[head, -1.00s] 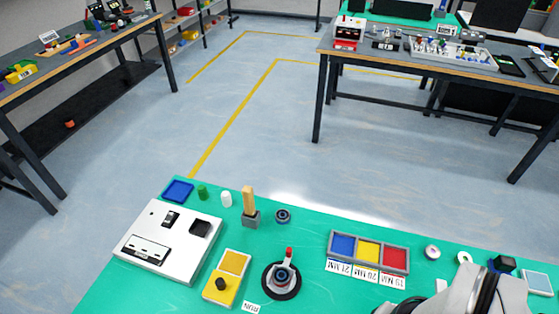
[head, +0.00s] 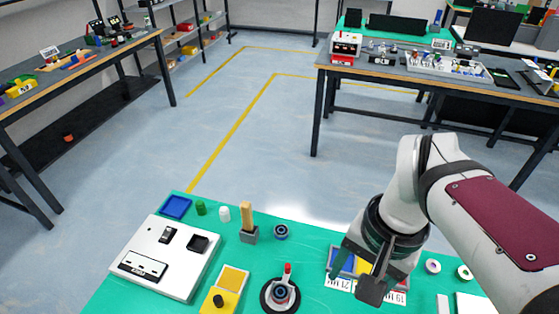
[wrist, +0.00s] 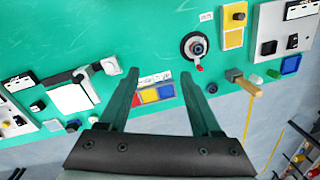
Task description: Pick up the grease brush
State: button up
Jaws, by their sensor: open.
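The grease brush, seen as a wooden handle (head: 246,214) standing upright in a small grey block (head: 249,235), is on the green mat in the head view. In the wrist view the handle (wrist: 250,88) lies to the right, beyond the right finger. Its bristles cannot be seen. My gripper (head: 357,275) is open and empty, above the tray with blue, yellow and red compartments, well to the right of the brush in the head view. In the wrist view the fingers (wrist: 158,74) are wide apart and the coloured tray (wrist: 137,101) shows between them.
A blue dish (head: 176,207), a green cylinder (head: 201,208) and a white cylinder (head: 224,213) stand left of the brush. A dark ring (head: 281,232) is just right of it. A red-levered round fixture (head: 280,294) and a white panel (head: 166,257) are nearer.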

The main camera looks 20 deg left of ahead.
jog(key=w+a+n, duration=0.1)
jog(key=w+a, duration=0.6)
jog(key=w, duration=0.2)
jog(key=n+t+h, duration=0.1)
jog(key=n+t, duration=0.1)
jog(key=n, duration=0.1)
send_over(248, 220)
notch_tip(248, 220, down, 5)
jog(key=f, duration=0.5)
jog(key=w+f, duration=0.1)
jog(key=f, duration=1)
jog(key=shift+w+a, duration=0.25)
jog(key=shift+a, duration=0.1)
grip_shut()
